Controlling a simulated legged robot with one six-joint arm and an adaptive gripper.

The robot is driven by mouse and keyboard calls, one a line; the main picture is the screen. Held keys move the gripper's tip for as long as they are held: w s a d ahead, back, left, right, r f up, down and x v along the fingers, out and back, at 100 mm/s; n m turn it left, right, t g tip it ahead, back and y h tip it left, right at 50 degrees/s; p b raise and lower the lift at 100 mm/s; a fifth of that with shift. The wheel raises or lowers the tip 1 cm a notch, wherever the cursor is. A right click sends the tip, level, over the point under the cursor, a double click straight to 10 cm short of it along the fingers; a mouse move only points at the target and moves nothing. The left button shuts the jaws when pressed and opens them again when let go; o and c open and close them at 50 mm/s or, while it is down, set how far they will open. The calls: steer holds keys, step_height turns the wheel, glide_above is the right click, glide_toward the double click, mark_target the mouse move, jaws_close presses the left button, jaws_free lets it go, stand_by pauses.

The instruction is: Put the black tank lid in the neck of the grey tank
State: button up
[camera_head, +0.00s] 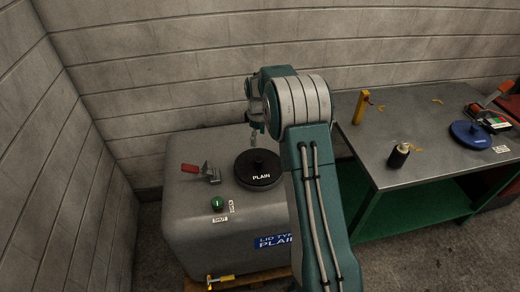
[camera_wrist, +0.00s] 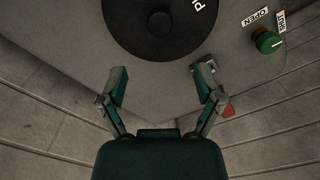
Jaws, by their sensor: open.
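The black tank lid (camera_head: 259,170), marked PLAIN, sits flat at the neck on top of the grey tank (camera_head: 188,237). Its round knob stands up in the middle. It also shows in the wrist view (camera_wrist: 160,28), at the top, ahead of the fingers. My gripper (camera_wrist: 161,88) is open and empty, its two fingers spread apart and clear of the lid. In the head view my gripper (camera_head: 254,135) is above the tank, behind the lid and partly hidden by my arm. The neck itself is hidden under the lid.
A red-handled clamp (camera_head: 203,173) and a green knob (camera_head: 217,203) stand on the tank top left of the lid. A metal table (camera_head: 400,125) at the right holds a blue lid (camera_head: 470,134), a dark bottle (camera_head: 399,154) and a yellow tool (camera_head: 361,107). Block walls stand behind and left.

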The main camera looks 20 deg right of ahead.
steer(key=s+a+r+m+t, duration=0.15)
steer(key=s+a+r, duration=0.25)
steer(key=s+r, duration=0.45)
steer(key=s+a+r+m+t, duration=0.1)
steer(key=s+a+r+m, duration=0.3)
steer(key=r, duration=0.7)
steer(key=s+a+r+m+t, duration=0.1)
steer(key=s+a, duration=0.1)
steer(key=s, duration=0.9)
steer(key=s+a+r+m+t, duration=0.1)
steer(key=s+a+m+t, duration=0.1)
steer(key=s, duration=1)
steer(key=shift+s+a, duration=0.15)
steer(key=shift+s, duration=0.05)
